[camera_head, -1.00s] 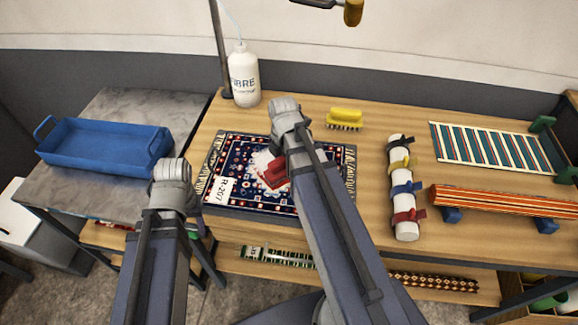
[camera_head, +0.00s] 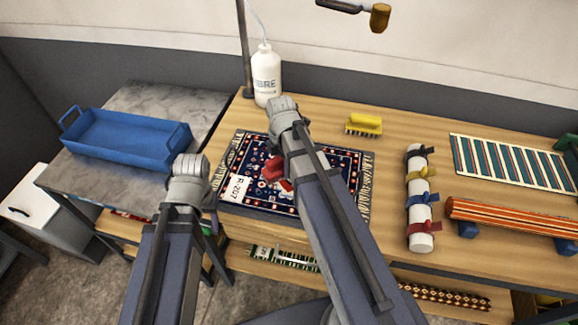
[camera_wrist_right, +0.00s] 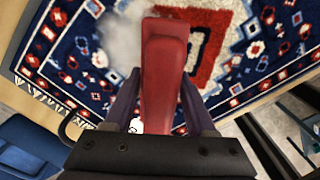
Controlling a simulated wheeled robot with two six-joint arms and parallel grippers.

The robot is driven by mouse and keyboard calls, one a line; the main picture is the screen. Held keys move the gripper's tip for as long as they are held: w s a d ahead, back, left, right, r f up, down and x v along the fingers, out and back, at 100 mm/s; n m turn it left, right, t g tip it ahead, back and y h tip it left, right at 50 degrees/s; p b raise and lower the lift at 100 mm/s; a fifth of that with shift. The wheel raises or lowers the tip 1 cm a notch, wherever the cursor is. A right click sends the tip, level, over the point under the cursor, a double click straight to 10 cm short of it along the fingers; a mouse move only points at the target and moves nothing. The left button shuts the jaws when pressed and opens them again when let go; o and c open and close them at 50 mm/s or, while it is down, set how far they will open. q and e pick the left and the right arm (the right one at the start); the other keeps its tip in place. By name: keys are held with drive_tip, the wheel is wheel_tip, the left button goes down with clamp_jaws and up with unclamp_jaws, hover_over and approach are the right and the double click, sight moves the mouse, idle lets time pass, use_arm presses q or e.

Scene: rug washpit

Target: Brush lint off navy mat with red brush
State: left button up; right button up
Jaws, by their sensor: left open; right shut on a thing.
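The navy mat (camera_head: 325,164) lies flat on the wooden table, with a red and white pattern, fringed ends and a white tag reading R-207 (camera_head: 240,187). The red brush (camera_head: 273,168) is over the mat's middle, partly hidden by my right arm. In the right wrist view my right gripper (camera_wrist_right: 160,112) is shut on the red brush (camera_wrist_right: 164,65), and pale grey lint (camera_wrist_right: 118,38) shows on the mat beside it. Whether the bristles touch the mat cannot be told. My left gripper (camera_head: 189,165) is open and empty, left of the mat near the table edge.
A blue tray (camera_head: 125,153) stands on the grey table at left. A white bottle (camera_head: 266,75) and a yellow brush (camera_head: 364,124) stand behind the mat. A tied white roll (camera_head: 419,200), a striped rug (camera_head: 510,163) and an orange striped roll (camera_head: 510,215) lie at right.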

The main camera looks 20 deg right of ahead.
drive_tip(key=shift+w+a+f, duration=0.1)
drive_tip(key=shift+w+a, duration=0.15)
drive_tip(key=shift+a, duration=0.05)
drive_tip(key=shift+w+a, duration=0.55)
drive_tip(key=shift+a, duration=0.2)
drive_tip(key=shift+w+a, duration=0.5)
drive_tip(key=shift+a, duration=0.25)
wheel_tip(320, 180, up, 6)
drive_tip(key=p, duration=0.6)
wheel_tip(320, 180, up, 3)
drive_tip(key=p, duration=0.3)
